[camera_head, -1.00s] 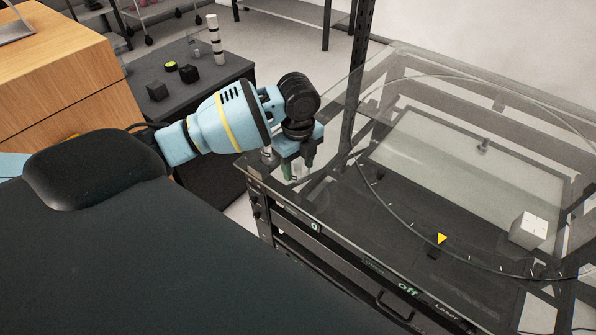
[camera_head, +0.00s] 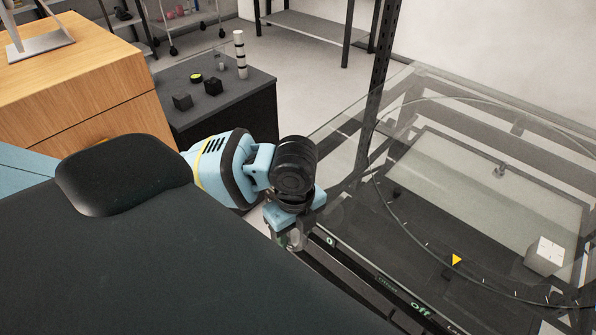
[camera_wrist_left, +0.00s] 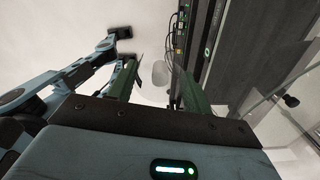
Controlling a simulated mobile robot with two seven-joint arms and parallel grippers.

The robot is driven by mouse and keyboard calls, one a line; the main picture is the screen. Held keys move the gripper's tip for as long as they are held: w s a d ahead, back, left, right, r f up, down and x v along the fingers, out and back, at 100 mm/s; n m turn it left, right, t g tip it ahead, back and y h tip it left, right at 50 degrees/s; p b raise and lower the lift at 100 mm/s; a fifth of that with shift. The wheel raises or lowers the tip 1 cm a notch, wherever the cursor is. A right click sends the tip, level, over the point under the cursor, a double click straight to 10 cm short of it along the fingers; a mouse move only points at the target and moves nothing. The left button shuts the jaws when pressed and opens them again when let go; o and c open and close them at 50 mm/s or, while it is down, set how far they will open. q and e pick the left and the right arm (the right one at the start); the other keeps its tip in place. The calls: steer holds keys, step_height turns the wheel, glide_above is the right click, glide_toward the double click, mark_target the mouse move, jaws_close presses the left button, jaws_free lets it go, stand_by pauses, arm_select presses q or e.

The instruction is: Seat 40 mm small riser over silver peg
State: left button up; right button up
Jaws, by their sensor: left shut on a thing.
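My right gripper is not in view.
A dark side table (camera_head: 225,95) holds black blocks and a banded column (camera_head: 240,55).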

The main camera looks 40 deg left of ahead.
arm_select(q)
steer(key=n, duration=0.2)
steer(key=w+d+r+n, duration=0.1)
steer(key=n, duration=0.1)
steer(key=shift+w+r, duration=0.15)
steer(key=shift+r, duration=0.05)
steer(key=w+d+r+n, duration=0.2)
steer(key=r+n, duration=0.3)
steer(key=n, duration=1.2)
steer(key=shift+w+r, duration=0.2)
steer(key=shift+w, duration=0.45)
steer(key=shift+d, duration=0.15)
